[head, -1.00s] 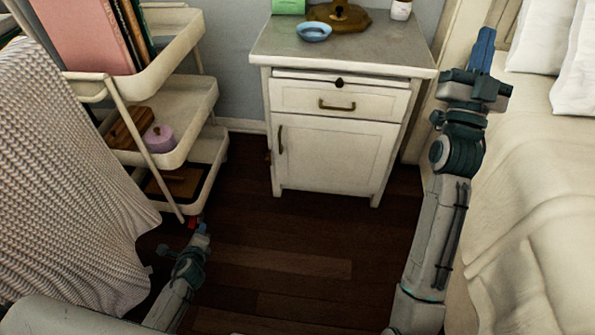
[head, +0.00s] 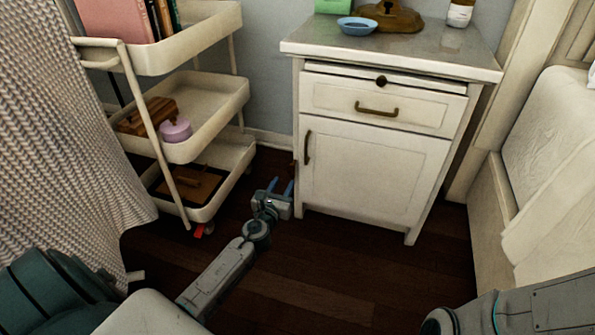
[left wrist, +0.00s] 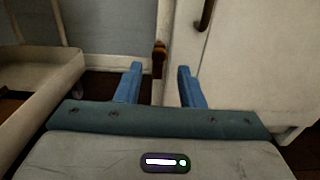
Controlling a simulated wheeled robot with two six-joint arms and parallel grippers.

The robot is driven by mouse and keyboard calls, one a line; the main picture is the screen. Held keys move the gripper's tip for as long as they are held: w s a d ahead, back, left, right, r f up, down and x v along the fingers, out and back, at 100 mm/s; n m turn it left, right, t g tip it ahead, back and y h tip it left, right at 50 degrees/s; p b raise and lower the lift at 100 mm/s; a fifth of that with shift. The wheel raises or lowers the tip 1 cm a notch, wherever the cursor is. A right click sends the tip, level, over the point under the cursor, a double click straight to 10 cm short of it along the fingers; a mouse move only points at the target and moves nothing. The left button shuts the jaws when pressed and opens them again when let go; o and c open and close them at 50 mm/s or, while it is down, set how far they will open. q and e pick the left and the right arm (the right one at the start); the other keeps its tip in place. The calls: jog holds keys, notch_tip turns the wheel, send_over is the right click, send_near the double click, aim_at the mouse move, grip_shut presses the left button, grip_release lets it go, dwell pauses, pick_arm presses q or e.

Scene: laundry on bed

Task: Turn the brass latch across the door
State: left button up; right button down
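The white bedside cabinet (head: 375,175) has a door (head: 368,172) with a dark brass handle (head: 307,147). In the left wrist view a small brown-brass piece, apparently the latch (left wrist: 159,57), stands at the cabinet's left edge, upright as seen there. In the head view it is hardly visible. My left gripper (head: 280,187) is open and empty, low beside the cabinet's lower left corner. In the left wrist view its two blue fingers (left wrist: 159,82) are apart, with the latch beyond and between them. My right gripper is out of view; only part of that arm shows at bottom right.
A white three-tier cart (head: 205,105) with books and boxes stands left of the cabinet. A bed (head: 570,150) is at the right. A blue bowl (head: 357,26) sits on the cabinet top. Dark floor (head: 350,260) in front is clear.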

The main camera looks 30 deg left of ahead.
aim_at(289, 172)
pick_arm(q)
jog(key=b+x, duration=0.1)
jog(key=x, duration=0.6)
jog(key=shift+w+a, duration=0.1)
jog(key=shift+w, duration=0.05)
jog(key=shift+c, duration=0.4)
grip_shut()
